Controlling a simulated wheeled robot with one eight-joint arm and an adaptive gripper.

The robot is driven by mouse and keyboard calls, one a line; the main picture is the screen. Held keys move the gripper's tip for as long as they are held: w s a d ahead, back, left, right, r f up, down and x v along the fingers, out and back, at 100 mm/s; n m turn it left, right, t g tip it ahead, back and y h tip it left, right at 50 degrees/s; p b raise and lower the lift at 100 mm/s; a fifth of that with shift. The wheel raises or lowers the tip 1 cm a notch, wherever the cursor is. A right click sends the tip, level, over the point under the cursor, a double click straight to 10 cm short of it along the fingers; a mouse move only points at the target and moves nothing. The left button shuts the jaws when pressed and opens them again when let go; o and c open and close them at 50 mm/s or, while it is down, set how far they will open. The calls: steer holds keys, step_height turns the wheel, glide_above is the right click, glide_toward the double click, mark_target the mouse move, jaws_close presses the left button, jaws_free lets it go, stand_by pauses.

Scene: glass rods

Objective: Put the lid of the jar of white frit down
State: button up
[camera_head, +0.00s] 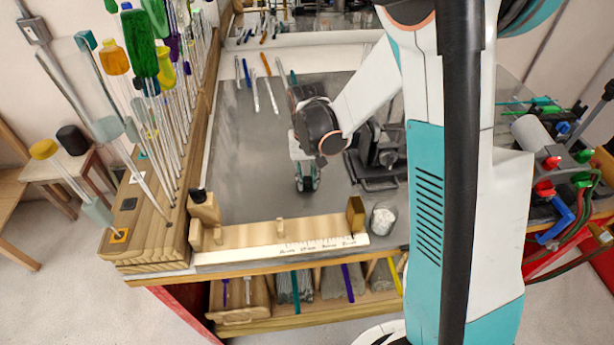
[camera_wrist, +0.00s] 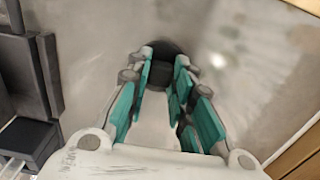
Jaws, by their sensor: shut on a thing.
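The jar of white frit (camera_head: 383,218) is a small glass jar near the bench's front edge, right of the wooden measuring rail. White grains show inside and no lid is on it. My gripper (camera_head: 307,184) points down over the grey bench top, left of the jar and behind the rail. In the wrist view, its teal fingers (camera_wrist: 161,82) are shut on a dark round lid (camera_wrist: 160,48), gripped by its knob. The lid is close to the bench surface; I cannot tell whether it touches.
A wooden rail with a scale (camera_head: 265,238) runs along the front edge. A rack of upright coloured rods (camera_head: 150,215) stands at left. A black metal device (camera_head: 378,150) is right of my gripper. Several rods lie at the back. Bare bench (camera_head: 245,165) lies left of my gripper.

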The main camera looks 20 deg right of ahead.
mark_target(307, 179)
steer(key=shift+f, duration=0.2)
steer(key=o, duration=0.8)
steer(key=shift+r, duration=0.1)
steer(key=shift+r, duration=0.1)
step_height(307, 179, up, 12)
steer(key=p, duration=0.2)
steer(key=shift+s+r+n+t, duration=0.35)
steer(key=shift+s+r+t, duration=1.1)
steer(key=shift+s, duration=1.6)
steer(key=shift+s+r+n+t, duration=0.4)
steer(key=shift+s+r+t, duration=0.55)
steer(key=shift+s+r, duration=1.55)
steer(key=shift+s+r+n+t, duration=0.35)
steer(key=shift+s+r+t, duration=0.75)
steer(key=shift+s, duration=2.55)
